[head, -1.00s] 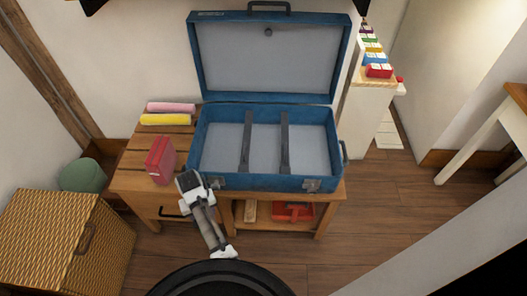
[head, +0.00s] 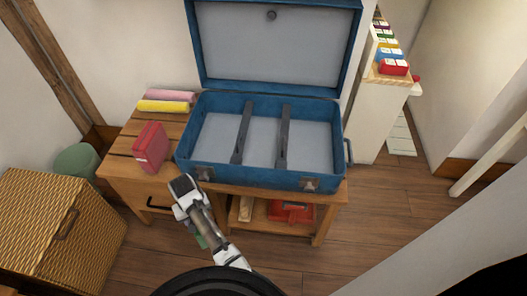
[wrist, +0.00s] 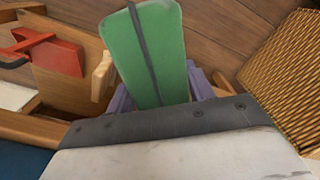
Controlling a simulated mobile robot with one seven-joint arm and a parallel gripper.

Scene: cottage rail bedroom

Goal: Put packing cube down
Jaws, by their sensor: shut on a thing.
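A green packing cube (wrist: 150,55) with a dark strap is held in my gripper (wrist: 160,95), between its purple fingers in the wrist view. Wooden floor shows beyond it. In the head view only a small green part of the cube (head: 201,241) shows below my arm, in front of the bench; the fingers are hidden there. The open blue suitcase (head: 245,177) lies on the wooden bench (head: 125,165), its lid up. Two dark straps cross its grey inside, which holds nothing else that I see.
A red case (head: 151,147) stands on the bench left of the suitcase. Pink (head: 170,96) and yellow (head: 163,107) rolls lie behind it. A wicker basket (head: 60,235) stands at the left. A red item (head: 290,211) sits on the bench's lower shelf.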

